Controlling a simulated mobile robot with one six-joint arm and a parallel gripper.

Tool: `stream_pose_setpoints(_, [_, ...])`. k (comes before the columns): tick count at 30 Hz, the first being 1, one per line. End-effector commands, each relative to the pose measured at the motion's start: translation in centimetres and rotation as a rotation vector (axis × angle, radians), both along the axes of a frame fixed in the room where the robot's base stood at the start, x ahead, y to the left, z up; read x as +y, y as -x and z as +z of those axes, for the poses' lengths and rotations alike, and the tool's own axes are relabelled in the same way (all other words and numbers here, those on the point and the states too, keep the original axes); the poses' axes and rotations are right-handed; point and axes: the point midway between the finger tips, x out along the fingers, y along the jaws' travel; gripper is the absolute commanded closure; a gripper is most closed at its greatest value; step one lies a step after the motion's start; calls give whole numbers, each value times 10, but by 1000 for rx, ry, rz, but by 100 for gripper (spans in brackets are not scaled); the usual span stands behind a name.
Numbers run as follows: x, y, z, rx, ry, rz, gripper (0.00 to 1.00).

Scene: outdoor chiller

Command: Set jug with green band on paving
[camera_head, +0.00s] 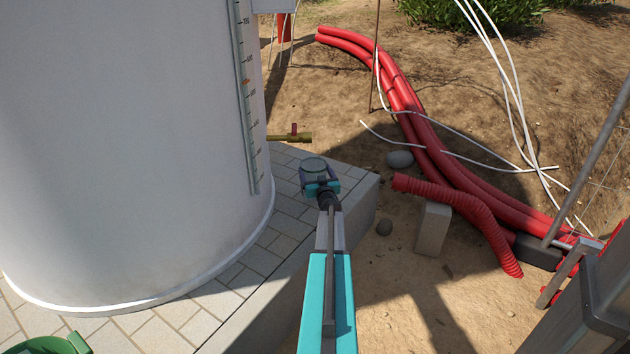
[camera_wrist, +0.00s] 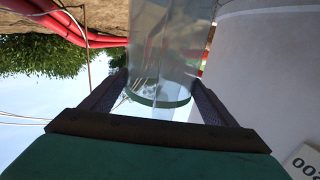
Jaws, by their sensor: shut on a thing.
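A clear jug (camera_wrist: 165,50) with a green band (camera_wrist: 158,101) is between the two dark fingers of my gripper (camera_wrist: 160,84) in the wrist view. The fingers are shut on its sides. In the head view, the jug's round clear top (camera_head: 314,164) shows just beyond my gripper (camera_head: 320,183), above the narrow far end of the pale tiled paving (camera_head: 232,284). The gripper and arm hide the jug's lower part there. I cannot tell whether its base touches the paving.
A large white tank (camera_head: 120,140) with a level scale stands on the paving at left. A brass valve (camera_head: 291,136) juts from it near the jug. A green container (camera_head: 52,345) sits bottom left. Red pipes (camera_head: 430,150) and a grey block (camera_head: 433,228) lie on dirt at right.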

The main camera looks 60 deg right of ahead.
Motion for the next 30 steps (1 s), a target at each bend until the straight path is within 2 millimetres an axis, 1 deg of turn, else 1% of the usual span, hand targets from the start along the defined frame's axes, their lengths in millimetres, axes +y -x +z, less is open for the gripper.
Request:
stream_pose_setpoints(5, [0, 0, -2, 0, 0, 1, 59])
stream_pose_setpoints(8, [0, 0, -10, 0, 0, 1, 59])
stream_pose_setpoints(12, [0, -1, -25, -1, -1, 1, 59])
stream_pose_setpoints(16, [1, -1, -34, -1, -1, 1, 59])
stream_pose_setpoints(30, [1, -1, -37, 0, 0, 2, 59])
